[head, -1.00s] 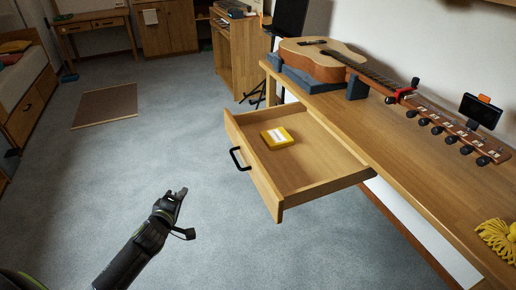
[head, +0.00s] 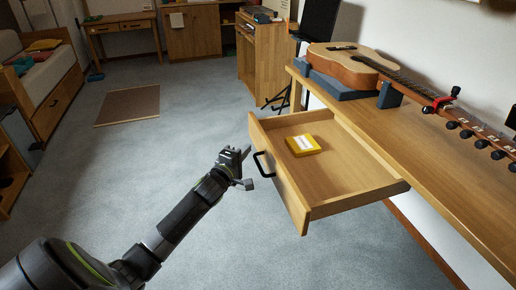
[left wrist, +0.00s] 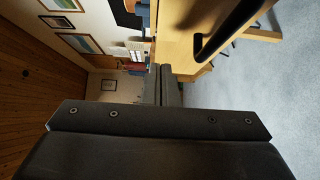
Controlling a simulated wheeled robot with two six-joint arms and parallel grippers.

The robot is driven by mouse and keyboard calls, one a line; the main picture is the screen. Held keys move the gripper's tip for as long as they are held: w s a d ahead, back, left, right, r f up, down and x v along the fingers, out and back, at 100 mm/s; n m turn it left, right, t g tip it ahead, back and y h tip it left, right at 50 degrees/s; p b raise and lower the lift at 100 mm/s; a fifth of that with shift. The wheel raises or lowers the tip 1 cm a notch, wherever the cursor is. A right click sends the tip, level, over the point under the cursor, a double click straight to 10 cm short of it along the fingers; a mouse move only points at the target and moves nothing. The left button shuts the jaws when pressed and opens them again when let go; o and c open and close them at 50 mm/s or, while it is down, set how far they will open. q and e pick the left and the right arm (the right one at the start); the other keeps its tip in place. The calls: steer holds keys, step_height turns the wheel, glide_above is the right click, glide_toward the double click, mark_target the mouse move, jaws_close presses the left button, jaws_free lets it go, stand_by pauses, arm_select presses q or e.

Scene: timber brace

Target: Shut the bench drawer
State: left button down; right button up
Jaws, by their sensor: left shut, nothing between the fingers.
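The bench drawer (head: 291,188) stands pulled out from the wooden bench (head: 420,170), with a yellow packet (head: 303,145) lying inside. Its black handle (head: 263,164) is on the drawer front, facing my left arm. My left gripper (head: 246,165) is shut and empty, just left of the handle in the head view; I see no clear contact. In the left wrist view the black handle (left wrist: 228,30) and wooden drawer front (left wrist: 178,38) show close, beyond the gripper fingers (left wrist: 163,85). My right gripper is not in view.
A guitar (head: 345,66) lies on blue-grey supports (head: 338,88) on the bench top. Open grey carpet (head: 190,140) lies left of the drawer. A wooden cabinet (head: 262,60) and a dark stand (head: 283,97) are behind it.

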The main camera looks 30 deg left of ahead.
mark_target(264, 141)
arm_select(q)
steer(key=shift+w+d, duration=0.65)
steer(key=shift+w, duration=0.25)
steer(key=shift+w+d, duration=0.65)
steer(key=shift+w, duration=0.25)
